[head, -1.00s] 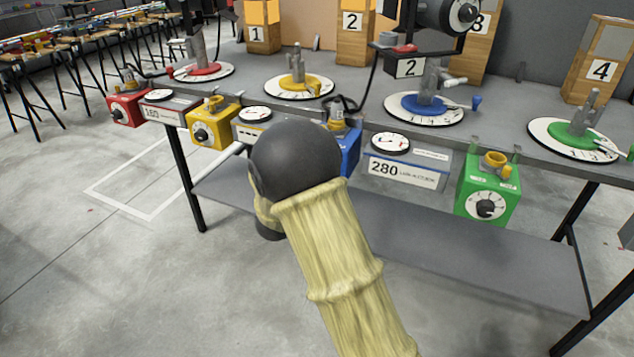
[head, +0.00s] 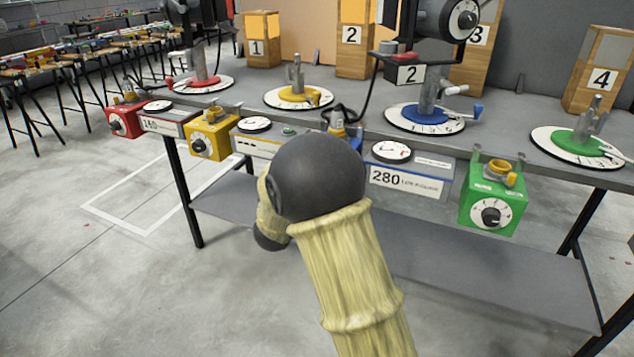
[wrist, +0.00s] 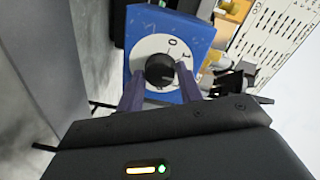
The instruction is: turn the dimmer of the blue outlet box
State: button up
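The blue outlet box (wrist: 197,35) shows in the wrist view, with a white dial plate and a round black dimmer knob (wrist: 160,71) at its middle. My gripper (wrist: 159,74) is open, with one dark finger on each side of the knob. The fingertips overlap the white plate in the picture. I cannot tell whether either finger touches the knob. In the head view, only a strip of the blue outlet box (head: 354,142) shows at the table's front edge. My arm hides its front, the dimmer and my gripper.
A red box (head: 124,118), a yellow box (head: 211,135) and a green box (head: 492,196) hang along the same edge of the grey table (head: 525,123). A meter labelled 280 (head: 407,182) hangs just right of the blue box. A lower shelf (head: 470,270) runs beneath.

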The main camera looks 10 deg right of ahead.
jog(key=o, duration=0.3)
jog(key=shift+s+a, duration=0.1)
jog(key=f+p+v, duration=0.1)
jog(key=p+v, duration=0.2)
jog(key=v, duration=1.4)
jog(key=shift+r, duration=0.45)
jog(key=shift+a, duration=0.1)
